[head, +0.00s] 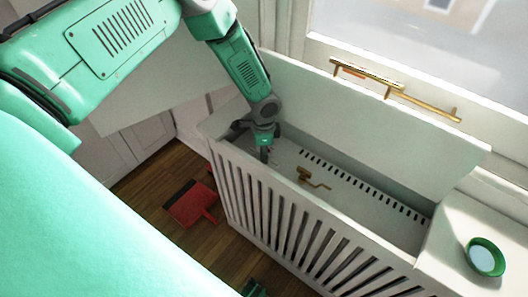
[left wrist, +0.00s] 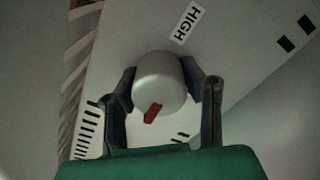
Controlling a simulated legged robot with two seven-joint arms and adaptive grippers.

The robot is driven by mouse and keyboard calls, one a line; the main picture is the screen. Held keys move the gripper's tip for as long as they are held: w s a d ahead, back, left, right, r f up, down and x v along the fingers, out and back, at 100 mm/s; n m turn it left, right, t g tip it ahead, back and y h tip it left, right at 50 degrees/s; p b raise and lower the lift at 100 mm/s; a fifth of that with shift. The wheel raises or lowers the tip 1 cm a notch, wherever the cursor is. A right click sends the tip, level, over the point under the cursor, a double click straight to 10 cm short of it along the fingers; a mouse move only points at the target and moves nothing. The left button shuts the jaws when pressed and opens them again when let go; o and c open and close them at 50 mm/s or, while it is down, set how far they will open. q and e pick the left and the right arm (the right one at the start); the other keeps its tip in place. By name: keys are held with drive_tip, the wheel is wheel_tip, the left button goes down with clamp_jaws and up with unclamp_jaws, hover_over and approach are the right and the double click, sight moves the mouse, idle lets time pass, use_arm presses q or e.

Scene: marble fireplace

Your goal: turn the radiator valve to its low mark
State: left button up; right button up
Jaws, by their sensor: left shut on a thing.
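The radiator valve is a round pale grey knob (left wrist: 158,78) with a red pointer (left wrist: 152,112), seen in the left wrist view. The pointer faces down and slightly left in that view, away from a HIGH label (left wrist: 187,23) on the white panel. My left gripper (left wrist: 157,90) is shut on the knob, with one finger on each side. In the head view my left gripper (head: 263,150) reaches down into the left end of the open white radiator cover (head: 345,98) and hides the knob. No low mark is readable.
A brass piece (head: 312,178) lies inside the cover by a row of dark slots. A green-rimmed round dish (head: 485,257) stands on the right ledge. A red dustpan (head: 190,203) lies on the wooden floor.

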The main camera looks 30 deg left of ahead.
use_arm(q)
drive_tip(key=n, duration=0.4)
drive_tip(key=shift+w+a, duration=0.1)
drive_tip(key=shift+a, duration=0.05)
drive_tip(key=n, duration=0.4)
drive_tip(key=shift+n, duration=0.4)
drive_tip(key=n, duration=0.4)
drive_tip(key=shift+n, duration=2.1)
drive_tip(key=o, duration=1.1)
drive_tip(key=shift+o, duration=0.2)
